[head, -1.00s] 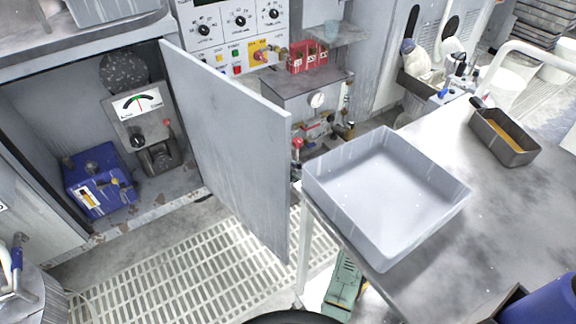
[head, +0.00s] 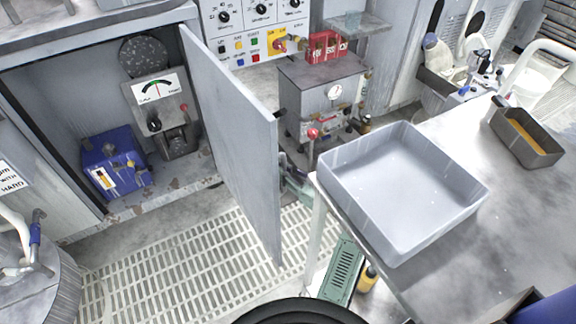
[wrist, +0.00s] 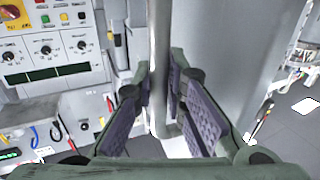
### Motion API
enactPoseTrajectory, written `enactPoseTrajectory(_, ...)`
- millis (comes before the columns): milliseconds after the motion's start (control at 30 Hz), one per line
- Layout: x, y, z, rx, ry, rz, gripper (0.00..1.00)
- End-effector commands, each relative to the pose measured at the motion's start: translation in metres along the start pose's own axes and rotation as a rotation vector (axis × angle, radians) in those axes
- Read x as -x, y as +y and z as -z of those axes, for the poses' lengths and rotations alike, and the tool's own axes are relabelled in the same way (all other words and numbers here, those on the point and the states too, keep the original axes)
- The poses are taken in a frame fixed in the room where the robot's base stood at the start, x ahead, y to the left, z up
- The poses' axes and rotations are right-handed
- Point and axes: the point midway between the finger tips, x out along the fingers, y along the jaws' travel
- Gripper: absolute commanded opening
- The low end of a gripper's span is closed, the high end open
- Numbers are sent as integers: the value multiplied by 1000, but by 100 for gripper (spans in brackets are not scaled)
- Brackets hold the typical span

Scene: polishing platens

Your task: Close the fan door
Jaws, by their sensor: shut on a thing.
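The fan door (head: 232,140) is a flat grey panel that stands open at the right side of the cabinet (head: 60,80) in the head view. Its free edge points out toward me over the floor grating. In the wrist view the door (wrist: 158,60) runs upright between the fingers of my gripper (wrist: 160,108). The gripper is shut on the door's free edge, with one dark padded finger on each side. In the head view a small greenish part of my gripper (head: 297,187) shows beside the door edge; the rest is hidden.
A blue box (head: 115,163) and a gauge unit (head: 160,105) stand inside the cabinet. A table with a grey tray (head: 335,195) is close to the door's right. A green case (head: 343,270) lies below the table edge. The grating (head: 180,265) before the cabinet is clear.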

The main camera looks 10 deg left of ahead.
Motion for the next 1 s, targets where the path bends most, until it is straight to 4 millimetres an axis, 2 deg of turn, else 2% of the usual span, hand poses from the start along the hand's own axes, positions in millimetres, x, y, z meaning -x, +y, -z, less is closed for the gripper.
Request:
enactPoseTrajectory(100, 1, 1, 0, 0, -1, -2, 0)
enactPoseTrajectory(133, 1, 1, 0, 0, -1, -2, 13)
enactPoseTrajectory(433, 1, 1, 0, 0, -1, -2, 33)
enactPoseTrajectory(767, 1, 1, 3, 1, 0, -2, 33)
enactPoseTrajectory(867, 1, 1, 13, 4, 0, -2, 33)
enactPoseTrajectory(1000, 1, 2, 39, 8, 0, -2, 33)
